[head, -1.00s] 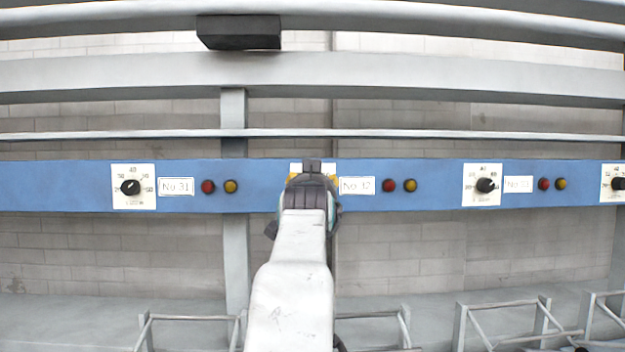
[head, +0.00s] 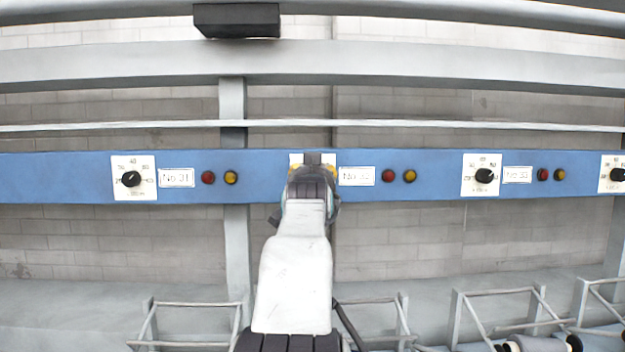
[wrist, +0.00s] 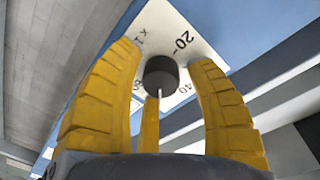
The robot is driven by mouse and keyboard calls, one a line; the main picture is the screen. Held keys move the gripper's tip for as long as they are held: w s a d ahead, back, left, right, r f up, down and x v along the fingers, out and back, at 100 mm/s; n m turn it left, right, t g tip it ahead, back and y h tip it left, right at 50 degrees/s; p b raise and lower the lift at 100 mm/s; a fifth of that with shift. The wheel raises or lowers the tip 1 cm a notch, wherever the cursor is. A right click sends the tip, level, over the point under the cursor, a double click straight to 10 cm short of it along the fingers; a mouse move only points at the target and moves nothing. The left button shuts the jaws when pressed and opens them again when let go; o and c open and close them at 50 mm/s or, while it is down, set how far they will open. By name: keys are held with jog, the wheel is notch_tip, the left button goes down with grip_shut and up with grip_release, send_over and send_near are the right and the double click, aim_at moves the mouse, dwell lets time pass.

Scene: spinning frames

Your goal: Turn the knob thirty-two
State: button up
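The knob of station 32 is a small black round knob (wrist: 161,76) with a white pointer line, on a white dial plate (wrist: 172,32) in the wrist view. The line points down in the picture, and 20 and 40 can be read on the plate. My gripper (wrist: 166,58) has its yellow fingers spread on both sides of the knob, with gaps visible; a third finger shows below it. Contact cannot be told. In the head view my gripper (head: 312,168) covers the knob and most of its plate, left of the "No 32" label (head: 357,176).
The blue rail (head: 70,178) also carries the No 31 knob (head: 131,179) and No 33 knob (head: 484,176). A red button (head: 388,176) and yellow button (head: 410,176) sit right of the No 32 label. Metal frames (head: 190,304) stand below.

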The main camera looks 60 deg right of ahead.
grip_shut()
jog(key=shift+m, duration=0.3)
jog(key=shift+m+b, duration=0.75)
jog(key=shift+m, duration=0.15)
jog(key=shift+r+m, duration=0.15)
jog(key=shift+m, duration=2.05)
jog(key=shift+a, duration=0.1)
jog(key=shift+c, duration=0.2)
grip_release()
jog(key=shift+w, duration=0.2)
jog(key=shift+o, duration=1.4)
jog(key=shift+s, duration=0.1)
